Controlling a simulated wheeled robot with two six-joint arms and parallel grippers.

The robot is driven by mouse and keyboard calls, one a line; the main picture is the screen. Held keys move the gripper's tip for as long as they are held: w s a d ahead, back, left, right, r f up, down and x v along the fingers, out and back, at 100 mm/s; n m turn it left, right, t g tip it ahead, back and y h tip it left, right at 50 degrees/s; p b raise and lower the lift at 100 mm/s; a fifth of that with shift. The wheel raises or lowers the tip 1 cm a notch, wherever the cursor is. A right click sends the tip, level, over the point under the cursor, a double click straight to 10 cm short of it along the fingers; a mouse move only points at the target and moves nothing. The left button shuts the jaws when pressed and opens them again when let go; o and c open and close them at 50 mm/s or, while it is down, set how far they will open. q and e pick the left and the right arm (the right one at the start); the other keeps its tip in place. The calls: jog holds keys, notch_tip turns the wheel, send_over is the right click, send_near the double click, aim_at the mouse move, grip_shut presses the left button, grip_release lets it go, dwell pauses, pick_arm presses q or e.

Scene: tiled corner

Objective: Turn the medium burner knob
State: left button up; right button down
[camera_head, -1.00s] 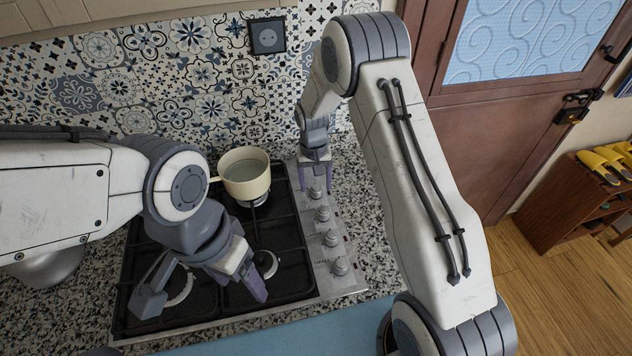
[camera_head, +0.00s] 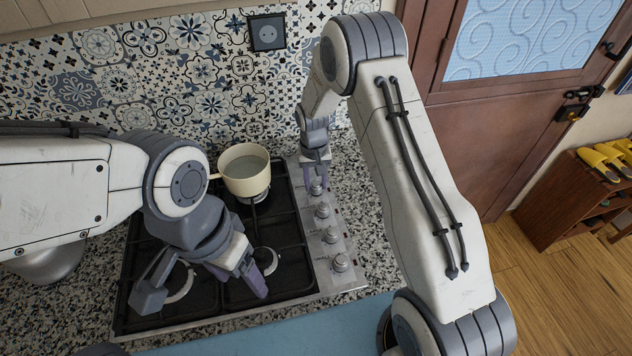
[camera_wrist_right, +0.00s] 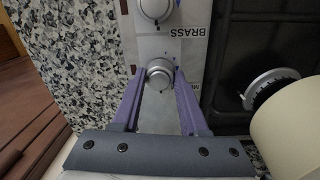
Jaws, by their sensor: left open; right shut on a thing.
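The stove's control strip (camera_head: 325,243) carries a row of several round silver knobs. My right gripper (camera_head: 316,188) is shut on the farthest-back knob (camera_head: 317,184). In the right wrist view this knob (camera_wrist_right: 160,73) sits between the tips of my purple fingers (camera_wrist_right: 160,84). A printed label beside it is mostly hidden by a finger, with perhaps an "M" showing. The adjacent knob (camera_wrist_right: 156,8) has "BRASS" printed near it. My left gripper (camera_head: 204,287) is open and empty above the front burners.
A cream pot (camera_head: 245,172) stands on the back right burner, close left of the knob strip. Black grates (camera_head: 285,255) cover the hob. A tiled wall with a socket (camera_head: 267,33) is behind. Speckled counter (camera_head: 360,215) lies clear right of the strip.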

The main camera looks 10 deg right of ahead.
jog(key=n+b, duration=0.1)
jog(key=n, duration=0.3)
jog(key=shift+n, duration=0.3)
jog(key=n, duration=0.5)
jog(key=shift+n, duration=0.4)
jog(key=shift+c, duration=2.2)
grip_release()
jog(key=shift+r, duration=0.15)
